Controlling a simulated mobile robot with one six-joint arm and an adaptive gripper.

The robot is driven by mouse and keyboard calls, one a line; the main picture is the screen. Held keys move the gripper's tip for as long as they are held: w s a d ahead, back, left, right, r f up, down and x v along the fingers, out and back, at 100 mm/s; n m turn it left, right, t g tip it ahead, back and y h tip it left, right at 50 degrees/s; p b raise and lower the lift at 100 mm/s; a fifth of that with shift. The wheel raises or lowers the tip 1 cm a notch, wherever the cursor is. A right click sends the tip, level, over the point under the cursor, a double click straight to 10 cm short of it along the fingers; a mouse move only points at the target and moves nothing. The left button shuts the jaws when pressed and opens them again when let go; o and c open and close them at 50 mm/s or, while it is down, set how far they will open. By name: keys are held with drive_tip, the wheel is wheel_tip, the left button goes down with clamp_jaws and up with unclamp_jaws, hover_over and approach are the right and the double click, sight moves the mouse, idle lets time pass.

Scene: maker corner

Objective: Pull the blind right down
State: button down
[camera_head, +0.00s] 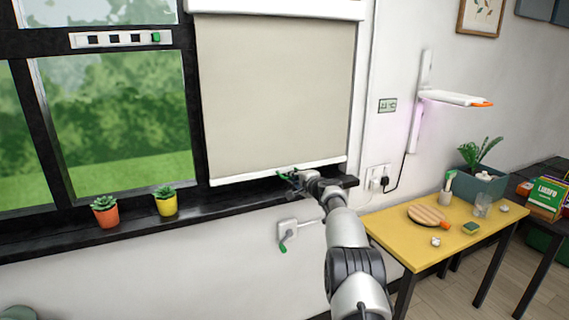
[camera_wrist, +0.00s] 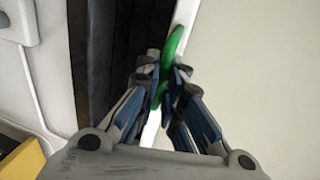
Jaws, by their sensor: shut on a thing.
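The beige blind (camera_head: 278,95) hangs in front of the right-hand window, its white bottom bar (camera_head: 240,178) close to the black sill. A green pull (camera_head: 283,174) sits at the middle of the bar, and my gripper (camera_head: 290,178) is there, partly covering it. In the wrist view my gripper (camera_wrist: 165,92) is shut on the green pull (camera_wrist: 174,48), whose upper part shows above the fingertips. The blind's pale cloth (camera_wrist: 255,70) fills the right of that view.
The black sill (camera_head: 130,224) holds an orange pot (camera_head: 106,217) and a yellow pot (camera_head: 166,206) to the left. A wall handle (camera_head: 288,230) is below the sill. A yellow table (camera_head: 400,243) with several objects stands at the right.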

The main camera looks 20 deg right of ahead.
wheel_tip(320, 180, down, 6)
drive_tip(key=b, duration=0.3)
drive_tip(key=shift+f, duration=0.25)
drive_tip(key=c, duration=1.7)
unclamp_jaws()
drive_tip(key=shift+r, duration=0.1)
drive_tip(key=shift+r, duration=0.15)
drive_tip(key=shift+s+r, duration=0.1)
drive_tip(key=shift+v, duration=5.95)
